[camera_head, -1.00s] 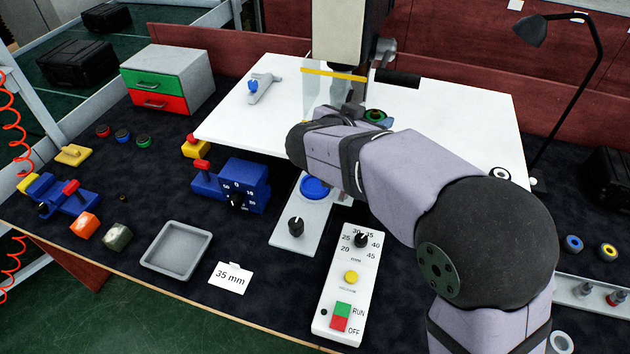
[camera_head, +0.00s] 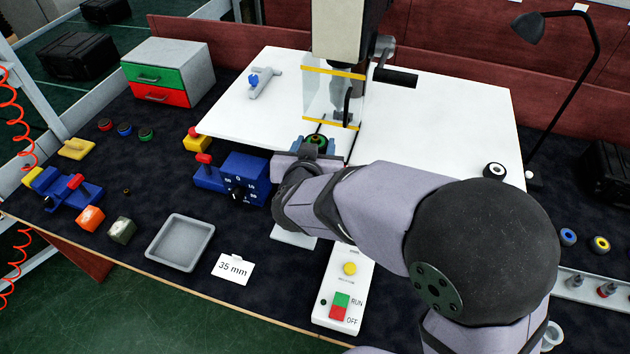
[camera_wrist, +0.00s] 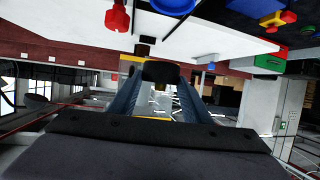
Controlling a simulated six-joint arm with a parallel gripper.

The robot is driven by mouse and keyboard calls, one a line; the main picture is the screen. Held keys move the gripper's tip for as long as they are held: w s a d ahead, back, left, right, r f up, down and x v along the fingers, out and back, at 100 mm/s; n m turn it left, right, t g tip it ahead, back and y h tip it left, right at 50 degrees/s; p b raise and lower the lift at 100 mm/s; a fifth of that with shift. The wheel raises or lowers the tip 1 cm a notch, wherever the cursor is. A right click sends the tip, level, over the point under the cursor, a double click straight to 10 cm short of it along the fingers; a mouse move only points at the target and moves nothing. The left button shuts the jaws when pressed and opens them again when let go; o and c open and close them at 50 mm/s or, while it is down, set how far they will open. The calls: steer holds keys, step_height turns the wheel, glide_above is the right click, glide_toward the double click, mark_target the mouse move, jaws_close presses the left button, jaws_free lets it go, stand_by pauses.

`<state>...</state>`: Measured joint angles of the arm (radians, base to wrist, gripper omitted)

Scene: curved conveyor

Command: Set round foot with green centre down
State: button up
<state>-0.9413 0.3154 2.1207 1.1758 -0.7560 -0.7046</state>
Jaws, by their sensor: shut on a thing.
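My gripper (camera_head: 315,147) is shut on the round foot with green centre (camera_head: 316,139), a dark disc with a green ring. In the wrist view, my gripper's two bluish fingers (camera_wrist: 160,95) flank a dark piece (camera_wrist: 160,71), likely the foot seen edge-on. Another green-centred disc (camera_head: 146,134) lies on the dark mat at the left, beside a blue-centred disc (camera_head: 124,129) and a red-centred disc (camera_head: 105,125).
A clear guard (camera_head: 325,95) with yellow edges stands on the white table (camera_head: 440,120). A blue dial block (camera_head: 245,172) stands just left of my gripper. A grey tray (camera_head: 180,243), a 35 mm card (camera_head: 233,269) and a control panel (camera_head: 340,300) lie in front.

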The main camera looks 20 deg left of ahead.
steer(key=shift+a+f, duration=0.1)
steer(key=shift+f, duration=4.95)
steer(key=shift+f, duration=0.15)
steer(key=shift+f, duration=0.1)
steer(key=o, duration=1.1)
steer(key=shift+r+p, duration=0.3)
steer(key=b+v, duration=0.1)
steer(key=v, duration=1.1)
steer(key=shift+b, duration=0.3)
